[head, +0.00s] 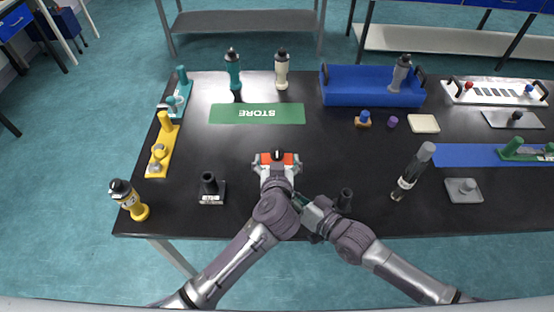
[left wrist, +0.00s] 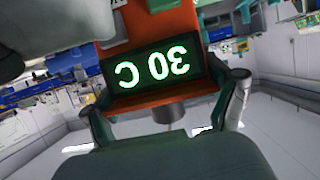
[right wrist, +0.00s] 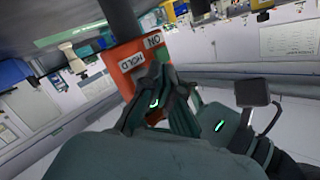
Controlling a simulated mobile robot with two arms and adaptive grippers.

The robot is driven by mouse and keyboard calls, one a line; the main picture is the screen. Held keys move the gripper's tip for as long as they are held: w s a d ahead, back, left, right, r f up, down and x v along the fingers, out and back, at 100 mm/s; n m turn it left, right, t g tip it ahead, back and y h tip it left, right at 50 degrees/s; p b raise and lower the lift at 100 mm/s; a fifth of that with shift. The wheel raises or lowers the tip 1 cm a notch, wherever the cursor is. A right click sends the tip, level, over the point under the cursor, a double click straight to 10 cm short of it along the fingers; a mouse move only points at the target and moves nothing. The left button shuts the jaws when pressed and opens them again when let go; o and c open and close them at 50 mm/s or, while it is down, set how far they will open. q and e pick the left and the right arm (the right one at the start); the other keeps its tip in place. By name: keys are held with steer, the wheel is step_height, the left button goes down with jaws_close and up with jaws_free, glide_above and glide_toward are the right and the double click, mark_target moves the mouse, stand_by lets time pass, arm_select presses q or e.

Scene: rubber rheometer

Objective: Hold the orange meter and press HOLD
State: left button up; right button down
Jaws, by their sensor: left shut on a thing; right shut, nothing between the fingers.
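The orange meter (head: 291,158) is held above the table near the front middle. My left gripper (head: 277,164) is shut on it. In the left wrist view the orange meter (left wrist: 150,99) is between the fingers, and its lit display reads 30 C, upside down. My right gripper (right wrist: 158,88) is shut and empty, with its fingertips in front of the orange face. The meter (right wrist: 126,56) shows ON and HOLD labels in the right wrist view. The fingers cover the area beside the HOLD label, so I cannot tell whether they touch the button.
The green STORE mat (head: 257,113) lies flat behind the meter. A blue bin (head: 372,98) stands at the back right. The table middle is clear.

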steer(key=shift+w, duration=0.1)
stand_by(0.4)
steer(key=shift+w, duration=0.35)
steer(key=shift+w, duration=0.3)
stand_by(0.4)
steer(key=shift+s, duration=0.75)
steer(key=s, duration=0.6)
stand_by(0.4)
